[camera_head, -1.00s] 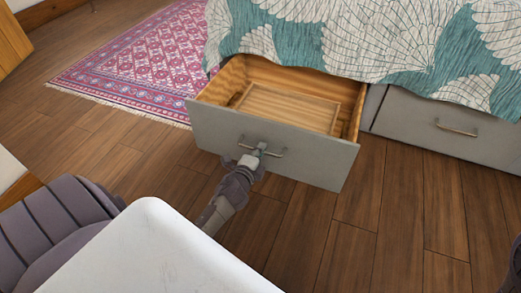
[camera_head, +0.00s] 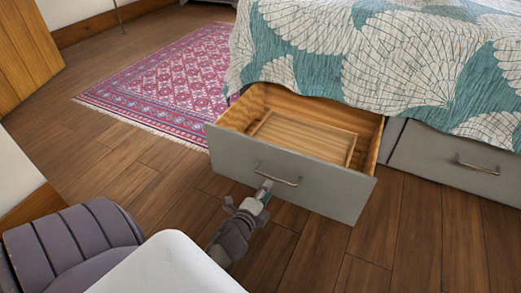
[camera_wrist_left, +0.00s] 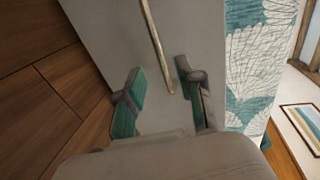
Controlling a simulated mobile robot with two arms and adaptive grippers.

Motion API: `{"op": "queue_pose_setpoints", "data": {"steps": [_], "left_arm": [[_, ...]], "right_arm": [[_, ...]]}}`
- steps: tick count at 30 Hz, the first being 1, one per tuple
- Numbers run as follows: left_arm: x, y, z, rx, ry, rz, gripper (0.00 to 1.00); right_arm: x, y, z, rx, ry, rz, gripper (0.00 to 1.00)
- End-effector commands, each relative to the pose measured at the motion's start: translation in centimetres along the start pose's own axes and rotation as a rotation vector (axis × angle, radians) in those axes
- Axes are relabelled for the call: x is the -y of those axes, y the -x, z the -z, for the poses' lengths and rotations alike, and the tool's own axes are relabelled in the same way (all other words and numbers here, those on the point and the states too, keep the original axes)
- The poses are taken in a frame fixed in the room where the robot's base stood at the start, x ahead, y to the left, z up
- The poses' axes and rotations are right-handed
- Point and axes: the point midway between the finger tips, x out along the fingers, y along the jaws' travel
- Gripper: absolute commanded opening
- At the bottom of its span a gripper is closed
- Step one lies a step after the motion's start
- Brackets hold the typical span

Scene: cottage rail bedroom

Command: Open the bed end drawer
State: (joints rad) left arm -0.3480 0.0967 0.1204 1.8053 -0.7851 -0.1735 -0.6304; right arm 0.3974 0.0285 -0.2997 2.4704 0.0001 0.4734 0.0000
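The bed end drawer (camera_head: 288,188) has a grey front and a wooden inside. It stands pulled well out from under the bed, and its inside looks empty apart from a raised wooden frame or panel. Its metal bar handle (camera_head: 284,180) also shows in the left wrist view (camera_wrist_left: 155,40). My right gripper is out of view.
A second grey drawer (camera_head: 455,165) is shut to the right. The bed's patterned cover (camera_head: 390,60) hangs above both. A pink rug (camera_head: 170,85) lies at the back left. Wooden floor (camera_head: 330,250) is clear in front of the drawers.

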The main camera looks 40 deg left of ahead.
Motion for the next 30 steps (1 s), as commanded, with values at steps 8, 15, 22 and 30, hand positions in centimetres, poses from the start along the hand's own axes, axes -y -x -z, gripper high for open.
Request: {"op": "queue_pose_setpoints", "data": {"steps": [8,15,22,30], "left_arm": [[0.0,4.1,0.0,0.0,0.002,-0.001,0.37],[0.0,4.6,0.0,0.0,0.0,0.0,0.37],[0.0,4.6,0.0,0.0,0.0,0.0,0.37],[0.9,4.6,0.7,-0.02,0.022,0.016,0.37]], "right_arm": [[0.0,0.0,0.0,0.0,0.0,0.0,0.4],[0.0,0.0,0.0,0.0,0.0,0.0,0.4],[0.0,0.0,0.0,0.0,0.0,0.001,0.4],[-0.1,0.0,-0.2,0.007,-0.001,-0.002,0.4]]}}
